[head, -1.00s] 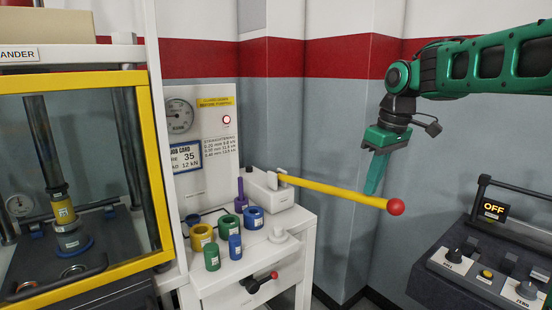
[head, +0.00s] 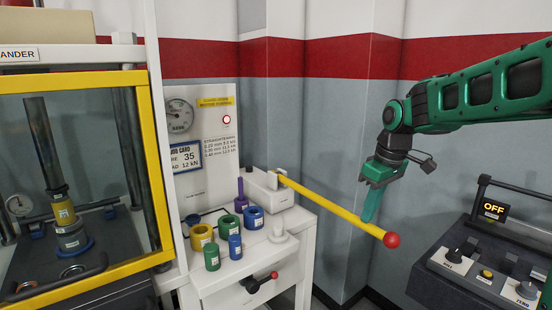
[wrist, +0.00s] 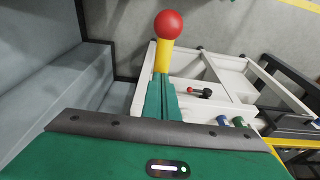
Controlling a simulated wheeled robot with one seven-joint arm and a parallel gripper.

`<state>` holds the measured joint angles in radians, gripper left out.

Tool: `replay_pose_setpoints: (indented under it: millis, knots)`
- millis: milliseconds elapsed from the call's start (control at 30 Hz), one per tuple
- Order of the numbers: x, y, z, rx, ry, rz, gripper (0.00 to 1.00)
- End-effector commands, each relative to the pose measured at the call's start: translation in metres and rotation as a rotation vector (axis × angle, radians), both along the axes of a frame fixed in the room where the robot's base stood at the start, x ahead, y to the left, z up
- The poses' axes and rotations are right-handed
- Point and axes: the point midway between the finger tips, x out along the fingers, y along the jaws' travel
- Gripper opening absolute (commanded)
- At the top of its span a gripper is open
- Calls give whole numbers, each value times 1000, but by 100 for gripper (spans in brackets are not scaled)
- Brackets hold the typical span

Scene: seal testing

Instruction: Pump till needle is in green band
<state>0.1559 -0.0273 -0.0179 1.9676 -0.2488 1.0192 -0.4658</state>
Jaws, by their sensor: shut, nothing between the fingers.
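The yellow pump lever (head: 325,205) with a red ball end (head: 391,240) slopes down to the right from the white pump block (head: 266,190) on the white cabinet. My gripper (head: 371,217) is shut and empty, with its green fingertips against the lever near the ball, from above. In the wrist view the fingertips (wrist: 162,88) overlap the lever (wrist: 162,60), and the red ball (wrist: 168,25) lies just beyond. The round gauge (head: 180,116) is on the panel behind; its needle and any green band are too small to read.
Several coloured rings and cylinders, such as a blue ring (head: 253,217), stand on the cabinet top. A yellow-framed guard (head: 157,170) encloses the press at left. A control box (head: 465,275) showing OFF stands at right. A red lamp (head: 227,120) is on the panel.

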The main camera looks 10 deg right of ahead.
Motion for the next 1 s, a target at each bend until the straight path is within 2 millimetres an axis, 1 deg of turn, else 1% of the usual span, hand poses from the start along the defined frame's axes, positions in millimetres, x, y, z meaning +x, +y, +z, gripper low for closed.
replay_pose_setpoints:
  millis: [33,400,600,767,1000]
  knots:
    - [-1,0,-5,0,4,-1,0]
    - [-2,-1,-34,0,4,-1,0]
    - [-2,-1,-46,0,3,-1,0]
    - [-3,-2,-50,0,3,-1,0]
    - [-2,-1,-48,-1,2,-1,0]
